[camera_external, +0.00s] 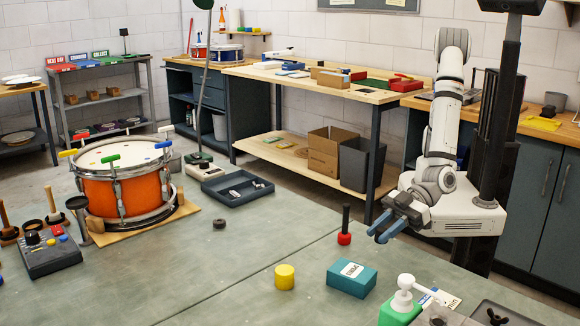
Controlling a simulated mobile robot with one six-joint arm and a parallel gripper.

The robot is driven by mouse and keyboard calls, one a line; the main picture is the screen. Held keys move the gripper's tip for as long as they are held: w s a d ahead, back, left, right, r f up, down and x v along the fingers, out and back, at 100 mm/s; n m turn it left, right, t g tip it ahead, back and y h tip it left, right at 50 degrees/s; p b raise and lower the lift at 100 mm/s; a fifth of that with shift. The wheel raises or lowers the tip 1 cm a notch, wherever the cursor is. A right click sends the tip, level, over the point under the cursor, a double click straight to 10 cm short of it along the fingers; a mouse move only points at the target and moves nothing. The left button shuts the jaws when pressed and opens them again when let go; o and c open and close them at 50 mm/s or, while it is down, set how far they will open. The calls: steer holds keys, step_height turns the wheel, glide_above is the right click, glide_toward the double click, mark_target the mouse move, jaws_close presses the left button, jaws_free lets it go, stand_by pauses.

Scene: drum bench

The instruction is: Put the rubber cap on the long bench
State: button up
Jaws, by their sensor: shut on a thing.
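My gripper (385,233) hangs low at the right, above the grey-green surface, with its blue fingers pointing down and to the left. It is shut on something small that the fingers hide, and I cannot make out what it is. The long bench (335,87) with a pale wooden top stands behind, along the wall.
The long bench top holds boxes, a green mat and red items, with some bare wood near its front edge. A black-handled red-based tool (345,226), a yellow cylinder (285,277) and a teal box (351,279) stand near my gripper. An orange drum (124,196) stands left.

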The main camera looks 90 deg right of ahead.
mark_target(380, 258)
steer(key=shift+f, duration=2.3)
steer(key=shift+f, duration=0.1)
steer(key=shift+f+b, duration=0.15)
steer(key=shift+b, duration=0.25)
steer(key=o, duration=1)
steer(key=v, duration=0.8)
steer(key=shift+a, duration=0.15)
steer(key=shift+w, duration=0.1)
